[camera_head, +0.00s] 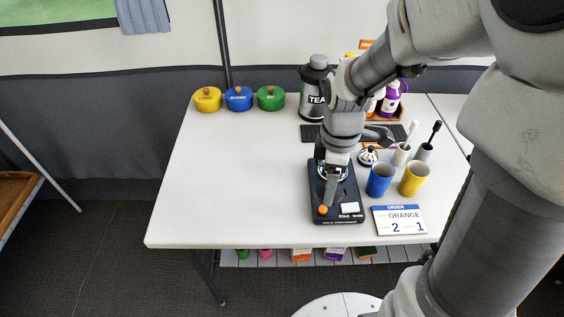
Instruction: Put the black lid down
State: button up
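My gripper (333,183) points down over a black device (335,215) with an orange knob, near the front of the white table. Its fingers are small here, and I cannot tell whether they are open or shut or hold something. Dark and silvery parts show around the fingers, but I cannot tell whether any of them is the black lid. I cannot make out the black lid for certain. A dark jug marked TEA (314,97) with a grey top stands at the back, partly behind my arm.
A blue cup (380,180) and a yellow cup (414,179) stand right of the device. Yellow (208,101), blue (239,99) and green (271,98) pots line the back left. The table's left half (230,180) is clear.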

jog(key=b, duration=0.2)
send_over(285, 210)
notch_tip(285, 210, down, 6)
jog(key=shift+r, duration=0.1)
jog(key=shift+f+b, duration=0.7)
jog(key=shift+f, duration=1.2)
jog(key=shift+f, duration=0.25)
jog(key=o, duration=1.2)
jog(key=shift+r, duration=0.1)
jog(key=shift+o, duration=0.2)
